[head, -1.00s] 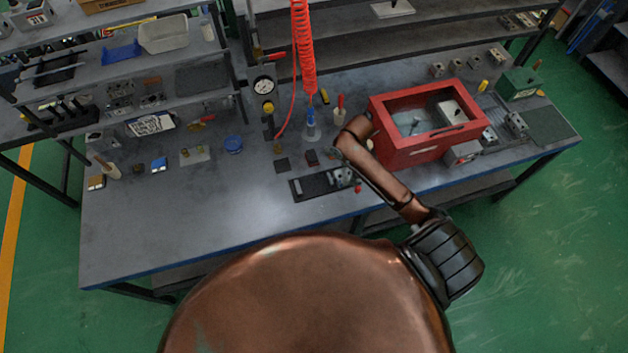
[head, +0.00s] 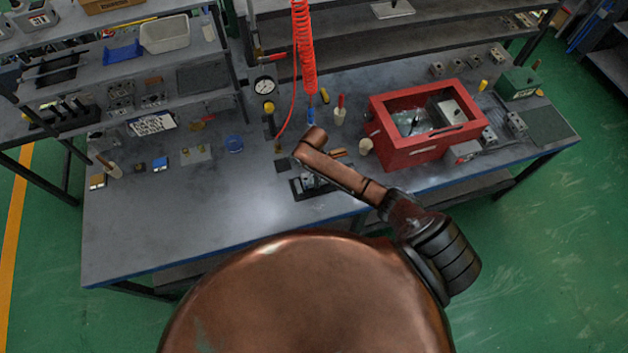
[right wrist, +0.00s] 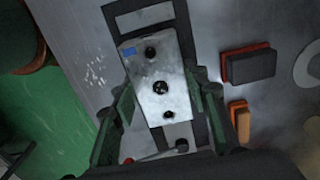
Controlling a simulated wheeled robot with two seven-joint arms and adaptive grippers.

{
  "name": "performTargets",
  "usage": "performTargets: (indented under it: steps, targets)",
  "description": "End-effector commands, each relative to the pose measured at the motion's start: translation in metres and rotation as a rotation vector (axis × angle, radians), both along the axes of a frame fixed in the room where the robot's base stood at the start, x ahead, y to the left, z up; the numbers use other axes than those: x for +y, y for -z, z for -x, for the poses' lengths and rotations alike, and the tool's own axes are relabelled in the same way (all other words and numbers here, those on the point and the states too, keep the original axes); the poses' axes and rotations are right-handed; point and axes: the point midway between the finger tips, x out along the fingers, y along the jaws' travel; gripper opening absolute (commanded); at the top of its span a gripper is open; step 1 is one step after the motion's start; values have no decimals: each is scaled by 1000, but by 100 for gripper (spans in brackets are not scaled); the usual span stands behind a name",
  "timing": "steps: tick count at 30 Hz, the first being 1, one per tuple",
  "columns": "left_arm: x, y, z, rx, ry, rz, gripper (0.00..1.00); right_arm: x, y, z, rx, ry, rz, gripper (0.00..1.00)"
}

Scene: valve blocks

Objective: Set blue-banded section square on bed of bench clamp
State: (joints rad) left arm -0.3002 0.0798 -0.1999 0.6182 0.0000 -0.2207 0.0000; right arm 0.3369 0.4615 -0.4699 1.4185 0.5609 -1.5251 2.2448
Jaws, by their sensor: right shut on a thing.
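The blue-banded section is a silver block (right wrist: 157,85) with several dark holes in its top face and a small blue mark (right wrist: 129,52) near one corner. My right gripper (right wrist: 165,92) is shut on it, a finger on each side. The block is over the dark bench clamp (right wrist: 190,20), slightly tilted in the picture; I cannot tell whether it touches the bed. In the head view the clamp (head: 297,192) is near the bench's front edge, partly hidden by my right arm, which also hides most of the gripper and block. My left gripper is not in view.
A red open-topped box (head: 405,155) stands right of the clamp. In the right wrist view, a dark red-sided block (right wrist: 248,65) and an orange block (right wrist: 240,118) lie beside the clamp. A red coiled hose (head: 303,50) hangs behind. The bench's left front is clear.

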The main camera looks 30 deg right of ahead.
Motion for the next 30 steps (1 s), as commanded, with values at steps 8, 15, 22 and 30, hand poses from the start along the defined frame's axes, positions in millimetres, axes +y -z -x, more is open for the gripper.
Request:
performTargets:
  steps: [8,15,22,30]
  targets:
    - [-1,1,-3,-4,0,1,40,1,30,-2,-2,-1,0,2]
    - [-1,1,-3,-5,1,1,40,1,31,-2,-2,-1,0,2]
    - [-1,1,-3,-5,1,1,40,1,34,-1,-1,-1,0,48]
    - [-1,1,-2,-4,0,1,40,1,34,-1,0,-1,0,59]
